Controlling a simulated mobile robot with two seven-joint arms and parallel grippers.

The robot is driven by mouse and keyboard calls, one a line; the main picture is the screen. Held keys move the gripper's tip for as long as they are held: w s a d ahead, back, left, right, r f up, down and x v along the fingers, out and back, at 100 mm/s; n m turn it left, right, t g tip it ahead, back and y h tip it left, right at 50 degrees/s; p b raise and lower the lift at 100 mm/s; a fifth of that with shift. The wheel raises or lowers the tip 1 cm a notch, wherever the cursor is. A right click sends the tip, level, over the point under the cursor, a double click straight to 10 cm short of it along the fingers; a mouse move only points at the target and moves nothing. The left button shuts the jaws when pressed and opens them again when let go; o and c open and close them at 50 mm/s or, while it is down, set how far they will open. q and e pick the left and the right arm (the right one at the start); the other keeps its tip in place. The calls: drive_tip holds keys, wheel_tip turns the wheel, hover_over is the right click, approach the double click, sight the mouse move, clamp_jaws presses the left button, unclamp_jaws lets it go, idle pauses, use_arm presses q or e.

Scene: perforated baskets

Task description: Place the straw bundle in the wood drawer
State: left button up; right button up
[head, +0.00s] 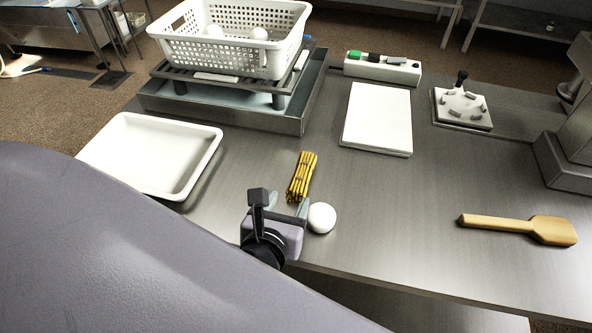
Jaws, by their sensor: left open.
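The straw bundle (302,175) is a short tied bunch of yellow-brown sticks. It lies on the metal table, just beyond my left gripper in the head view. My left gripper (287,204) is open at the near edge of the bundle, its fingers apart and pointing toward it. I cannot tell whether the fingers touch the bundle. A white ball (321,217) sits just right of the gripper. I see no wood drawer in this view. My right gripper is not in view.
A white tray (118,172) lies at left. A perforated white basket (201,50) with white balls stands on a rack in a grey tray (222,120). A white board (377,118) and wooden paddle (500,224) lie at right.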

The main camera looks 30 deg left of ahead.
use_arm(q)
drive_tip(key=shift+b+x, duration=0.45)
drive_tip(key=shift+x, duration=3.1)
drive_tip(key=shift+d+r, duration=0.1)
drive_tip(key=shift+r, duration=0.05)
drive_tip(key=c, duration=0.8)
drive_tip(key=shift+r, duration=0.1)
wheel_tip(320, 180, up, 20)
drive_tip(key=p, duration=0.6)
drive_tip(key=m+h, duration=0.3)
hover_over(296, 187)
drive_tip(key=s, duration=0.1)
drive_tip(key=shift+t, duration=0.3)
drive_tip(key=shift+f, duration=2.3)
